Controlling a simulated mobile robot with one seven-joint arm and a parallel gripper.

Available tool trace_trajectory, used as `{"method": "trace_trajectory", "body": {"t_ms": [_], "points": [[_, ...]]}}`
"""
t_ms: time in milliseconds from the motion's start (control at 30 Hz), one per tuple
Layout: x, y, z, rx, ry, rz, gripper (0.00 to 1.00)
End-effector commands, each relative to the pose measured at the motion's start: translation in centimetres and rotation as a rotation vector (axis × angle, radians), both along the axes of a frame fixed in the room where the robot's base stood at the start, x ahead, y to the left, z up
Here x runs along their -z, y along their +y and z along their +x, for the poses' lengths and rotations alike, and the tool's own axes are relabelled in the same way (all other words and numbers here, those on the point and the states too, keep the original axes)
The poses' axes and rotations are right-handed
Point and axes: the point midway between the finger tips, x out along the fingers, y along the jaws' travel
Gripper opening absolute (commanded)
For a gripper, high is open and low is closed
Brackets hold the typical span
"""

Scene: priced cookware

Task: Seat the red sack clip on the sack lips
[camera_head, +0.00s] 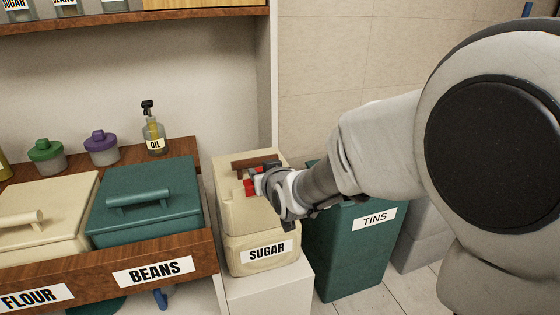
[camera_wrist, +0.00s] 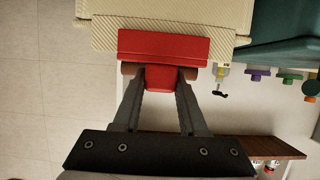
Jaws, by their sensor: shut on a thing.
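The cream sugar sack (camera_head: 247,215) stands on a white block, with its label facing front. In the wrist view its lips (camera_wrist: 108,34) show as a woven cream strip across the top. The red sack clip (camera_wrist: 163,47) lies across the middle of this strip and overlaps it. Whether the lips are inside the clip's jaws cannot be told. My gripper (camera_wrist: 160,78) is shut on the clip's narrow tab, one finger on each side. In the head view my gripper (camera_head: 268,180) is at the sack's upper right, hiding most of the clip (camera_head: 250,187).
A green tins bin (camera_head: 345,250) stands right of the sack, beneath my arm. On the left, a wooden shelf holds the teal beans box (camera_head: 150,200), the cream flour box (camera_head: 40,215) and an oil bottle (camera_head: 154,135). A wall panel (camera_head: 268,70) rises behind the sack.

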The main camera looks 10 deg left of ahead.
Motion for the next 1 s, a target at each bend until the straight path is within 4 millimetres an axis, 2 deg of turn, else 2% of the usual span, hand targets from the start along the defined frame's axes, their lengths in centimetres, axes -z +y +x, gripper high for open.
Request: {"method": "trace_trajectory", "body": {"t_ms": [167, 200, 367, 600, 733, 1000], "points": [[0.44, -0.05, -0.12, 0.0, 0.008, -0.006, 0.0], [0.46, -0.05, -0.13, 0.0, 0.009, -0.007, 0.45], [0.39, -0.03, -0.11, -0.001, 0.007, -0.005, 0.74], [0.28, -0.02, -0.09, 0.0, 0.005, -0.004, 0.78], [0.24, -0.02, -0.07, 0.0, 0.004, -0.003, 1.0], [0.2, -0.01, -0.06, 0.0, 0.004, -0.003, 1.0]]}}
